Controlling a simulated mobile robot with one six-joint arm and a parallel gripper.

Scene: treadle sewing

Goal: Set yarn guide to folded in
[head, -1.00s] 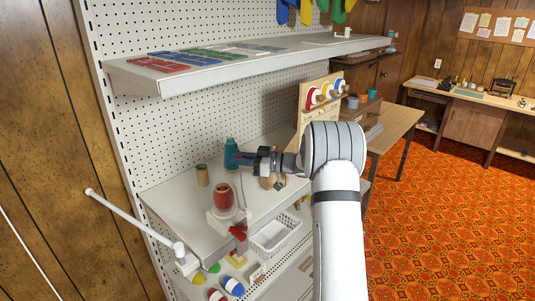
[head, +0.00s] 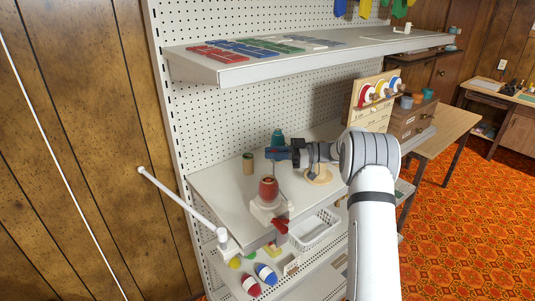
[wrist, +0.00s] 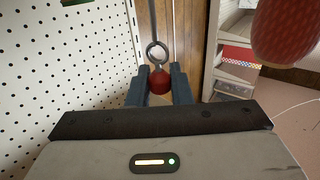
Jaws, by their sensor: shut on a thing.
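The yarn winder (head: 264,212) stands on the middle shelf with a red cone of yarn (head: 268,190) on it. The yarn guide (wrist: 153,20) shows in the wrist view as a thin grey rod with a ring eye and a red knob (wrist: 160,83) at its end. My gripper (head: 275,153) is above and behind the winder, in front of a teal bottle (head: 278,138). Its two fingers are shut on the red knob, which lies between them in the wrist view. The red cone is at the upper right there. The guide's rod is hard to make out in the head view.
A tan spool (head: 248,164) stands to the left of the bottle. A white hinged arm (head: 180,198) sticks out at the left shelf end. A white basket (head: 314,230) sits below. The upper shelf (head: 235,76) overhangs my gripper.

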